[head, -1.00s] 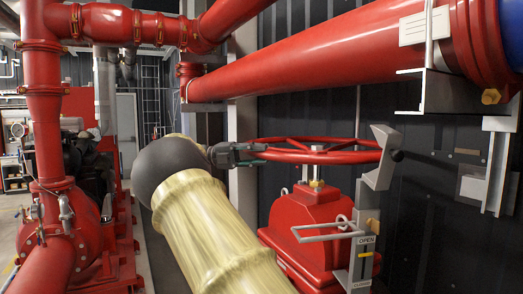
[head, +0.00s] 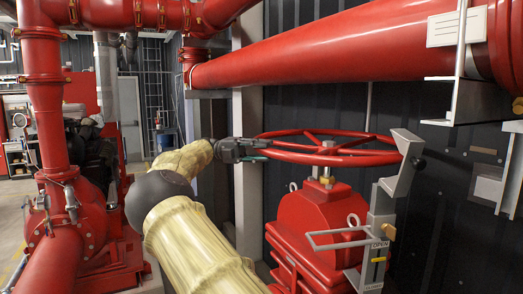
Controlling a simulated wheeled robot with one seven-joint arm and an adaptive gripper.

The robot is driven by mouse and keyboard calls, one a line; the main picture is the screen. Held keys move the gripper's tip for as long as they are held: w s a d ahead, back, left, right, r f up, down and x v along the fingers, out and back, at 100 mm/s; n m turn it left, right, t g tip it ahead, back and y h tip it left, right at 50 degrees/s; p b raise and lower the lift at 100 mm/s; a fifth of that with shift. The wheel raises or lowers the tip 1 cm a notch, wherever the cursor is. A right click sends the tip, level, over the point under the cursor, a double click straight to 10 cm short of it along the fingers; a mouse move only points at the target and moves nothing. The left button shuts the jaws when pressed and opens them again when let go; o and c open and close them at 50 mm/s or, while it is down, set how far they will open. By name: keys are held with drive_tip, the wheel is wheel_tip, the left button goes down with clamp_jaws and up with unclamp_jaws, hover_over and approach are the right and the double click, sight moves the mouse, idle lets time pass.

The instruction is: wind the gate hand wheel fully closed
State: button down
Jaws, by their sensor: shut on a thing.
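The red gate hand wheel (head: 328,147) lies roughly level on top of the red gate valve body (head: 318,222). My gripper (head: 262,150) is shut on the wheel's rim at its left side. My arm, in a pale yellow cover with a dark joint, reaches in from the bottom middle. A position plate with OPEN and CLOSED labels (head: 378,258) stands at the valve's right front, with a yellow mark between the two words. The fingertips are partly hidden against the rim.
A grey bracket with a dark knob (head: 399,165) rises close to the wheel's right edge. A thick red pipe (head: 340,55) runs above the wheel. A grey bent rod (head: 340,238) sticks out in front of the valve. Red pump piping (head: 60,140) fills the left.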

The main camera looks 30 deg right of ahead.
drive_tip(key=c, duration=1.5)
unclamp_jaws()
drive_tip(key=o, duration=0.3)
drive_tip(key=shift+s+d, duration=0.15)
drive_tip(key=shift+d, duration=0.05)
drive_tip(key=shift+o, duration=0.2)
drive_tip(key=shift+a+r, duration=0.1)
drive_tip(key=shift+a, duration=0.05)
